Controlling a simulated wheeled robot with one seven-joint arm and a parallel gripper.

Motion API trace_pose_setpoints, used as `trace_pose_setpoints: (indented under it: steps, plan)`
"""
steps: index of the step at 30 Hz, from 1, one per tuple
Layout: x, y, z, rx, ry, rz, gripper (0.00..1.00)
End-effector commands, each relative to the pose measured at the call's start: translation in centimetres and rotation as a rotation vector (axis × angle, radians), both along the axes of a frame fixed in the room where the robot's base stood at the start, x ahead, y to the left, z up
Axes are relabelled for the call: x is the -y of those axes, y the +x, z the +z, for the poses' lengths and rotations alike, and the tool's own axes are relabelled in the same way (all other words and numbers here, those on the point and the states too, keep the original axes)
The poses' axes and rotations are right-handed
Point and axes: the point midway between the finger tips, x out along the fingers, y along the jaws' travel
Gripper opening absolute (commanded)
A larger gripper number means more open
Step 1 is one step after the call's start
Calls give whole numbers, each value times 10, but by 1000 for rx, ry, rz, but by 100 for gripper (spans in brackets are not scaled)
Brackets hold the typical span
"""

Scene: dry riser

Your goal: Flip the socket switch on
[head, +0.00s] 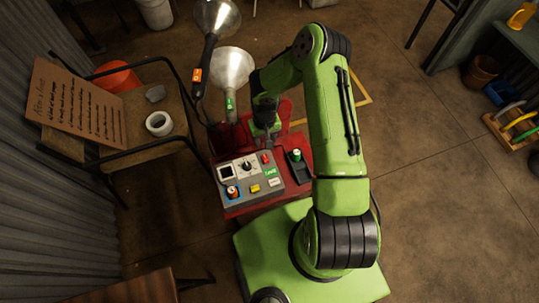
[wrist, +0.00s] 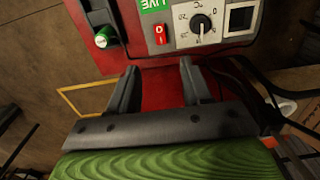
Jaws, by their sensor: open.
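A small red rocker switch (wrist: 160,34) with white marks sits on the grey control panel (wrist: 182,40), between a green LIVE label (wrist: 153,5) and a rotary knob (wrist: 201,23). The red switch also shows in the head view (head: 265,158). I cannot tell which way the rocker is tipped. My gripper (wrist: 159,68) is open and empty, its two fingers apart in front of the panel edge by the switch. In the head view my gripper (head: 267,138) is over the red base, just behind the panel, partly hidden by my arm.
A green-topped plunger (head: 296,154) stands right of the panel. A side table at left holds a wooden sign (head: 75,105) and a tape roll (head: 159,123).

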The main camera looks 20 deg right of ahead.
Motion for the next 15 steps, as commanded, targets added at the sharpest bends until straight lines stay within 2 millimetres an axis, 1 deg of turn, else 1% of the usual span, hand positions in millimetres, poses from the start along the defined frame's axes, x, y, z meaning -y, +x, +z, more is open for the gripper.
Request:
trace_pose_setpoints:
  steps: [1,9,12,15]
  plan:
    - [0,-1,-18,-4,3,-2,49]
    - [0,-2,-87,-5,2,-3,49]
    - [0,-1,-109,-4,2,-2,49]
    - [0,-1,-124,-2,1,-1,49]
